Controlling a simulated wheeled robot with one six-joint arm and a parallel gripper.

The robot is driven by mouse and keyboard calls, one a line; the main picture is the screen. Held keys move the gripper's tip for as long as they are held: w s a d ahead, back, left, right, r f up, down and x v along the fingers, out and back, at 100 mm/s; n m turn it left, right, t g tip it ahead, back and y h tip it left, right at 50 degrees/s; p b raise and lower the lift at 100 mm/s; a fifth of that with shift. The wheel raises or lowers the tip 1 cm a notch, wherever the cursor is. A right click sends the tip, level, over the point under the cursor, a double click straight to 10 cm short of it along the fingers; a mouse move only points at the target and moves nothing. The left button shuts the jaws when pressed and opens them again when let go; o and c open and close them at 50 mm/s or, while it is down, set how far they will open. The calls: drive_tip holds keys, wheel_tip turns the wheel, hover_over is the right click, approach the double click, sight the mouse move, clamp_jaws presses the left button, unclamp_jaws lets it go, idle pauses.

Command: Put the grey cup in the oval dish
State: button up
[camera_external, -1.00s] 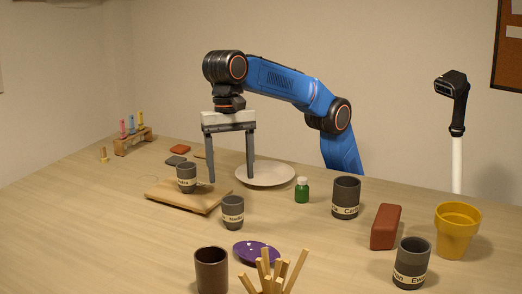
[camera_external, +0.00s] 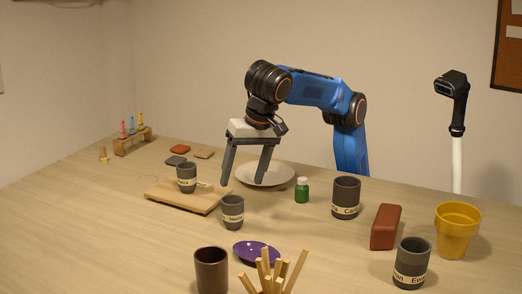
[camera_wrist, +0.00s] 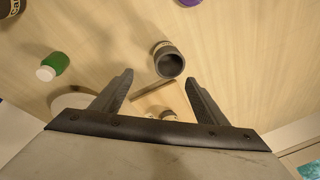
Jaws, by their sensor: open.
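Several dark grey cups with pale name bands stand upright, and I cannot tell which one is meant. A small grey cup (camera_external: 232,210) stands on the table, just in front of the wooden board; in the wrist view this cup (camera_wrist: 168,60) shows just beyond my fingertips. Another grey cup (camera_external: 187,176) stands on the board. Larger grey cups are at right (camera_external: 346,190) and front right (camera_external: 411,262). A purple dish (camera_external: 257,252) and a cream plate (camera_external: 265,175) both look oval from here. My gripper (camera_external: 243,183) is open and empty, above and behind the small cup.
The wooden board (camera_external: 162,195) lies left. A green bottle (camera_external: 302,191), red brick (camera_external: 385,227) and yellow pot (camera_external: 456,230) stand right. A brown cup (camera_external: 211,272) and upright wooden sticks (camera_external: 268,272) are in front. The left front table is clear.

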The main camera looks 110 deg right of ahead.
drive_tip(key=s+a+r+n+t+h, duration=0.3)
drive_tip(key=s+a+n+t+h, duration=0.15)
drive_tip(key=s+n+t, duration=0.55)
drive_tip(key=n+t, duration=0.1)
drive_tip(key=n, duration=0.1)
approach(243, 204)
drive_tip(key=s+d, duration=0.1)
drive_tip(key=d, duration=0.1)
drive_tip(key=shift+s+f+y, duration=0.1)
drive_tip(key=shift+f+y, duration=0.15)
drive_tip(key=shift+m, duration=0.3)
drive_tip(key=x, duration=1)
drive_tip(key=shift+w, duration=0.35)
drive_tip(key=shift+w+a+x, duration=0.1)
drive_tip(key=shift+a+x, duration=0.1)
drive_tip(key=shift+x, duration=1.4)
drive_tip(key=shift+w+a+x, duration=0.1)
drive_tip(key=shift+a+x, duration=0.1)
drive_tip(key=shift+x, duration=1.4)
drive_tip(key=c, duration=1.3)
